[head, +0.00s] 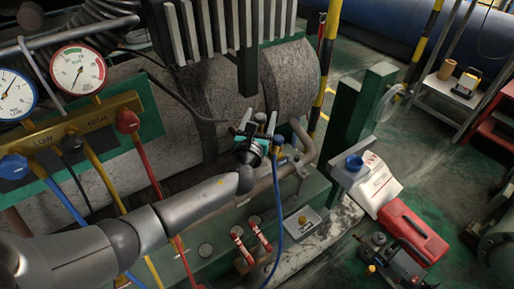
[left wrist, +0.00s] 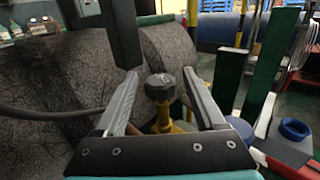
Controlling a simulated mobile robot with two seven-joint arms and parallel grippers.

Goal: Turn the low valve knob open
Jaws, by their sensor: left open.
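My left gripper (head: 259,122) is open, at a pipe fitting in front of the grey tank in the head view. In the left wrist view its two fingers (left wrist: 160,76) stand apart with a dark round knob (left wrist: 160,87) on a brass-yellow stem between them. I see gaps on both sides of the knob, so neither finger appears to touch it. A blue knob (head: 13,166) sits by the "LOW" label on the brass gauge manifold (head: 75,122). A red knob (head: 127,121) sits by "HIGH". My right gripper is not in view.
A blue hose (head: 279,215) hangs below the fitting beside a bent pipe (head: 306,150). A green post (head: 365,105) stands to the right. A white jug with a blue cap (head: 355,163) and a red case (head: 412,230) are at the right.

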